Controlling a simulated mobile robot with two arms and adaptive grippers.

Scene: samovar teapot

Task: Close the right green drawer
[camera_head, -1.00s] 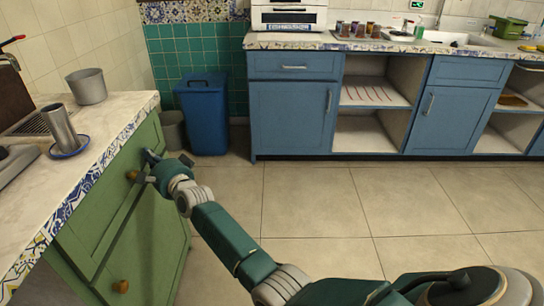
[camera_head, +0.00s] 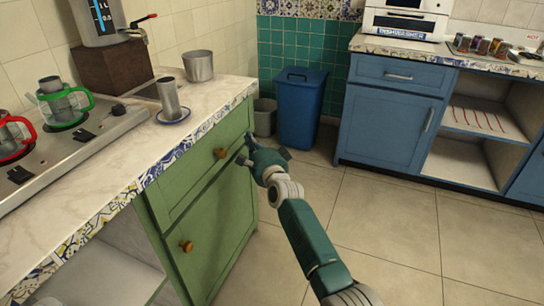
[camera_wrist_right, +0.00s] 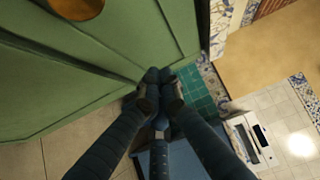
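The green drawer (camera_head: 205,163) is the upper front of the green cabinet under the left countertop, with a round wooden knob (camera_head: 220,153). It looks close to flush; I cannot tell whether a small gap remains. The knob also shows at the top of the right wrist view (camera_wrist_right: 78,6). My right gripper (camera_head: 248,150) is at the far right end of the drawer front, beside the knob and not on it. In the wrist view its dark fingers (camera_wrist_right: 160,76) come together with nothing between them, close to the green front; contact is unclear. My left gripper is out of view.
A green door (camera_head: 212,235) with its own knob is below the drawer. An open shelf (camera_head: 110,275) lies nearer. A metal cup on a saucer (camera_head: 172,115) and a pot (camera_head: 198,66) stand on the countertop. A blue bin (camera_head: 300,108) is behind the gripper; the right floor is clear.

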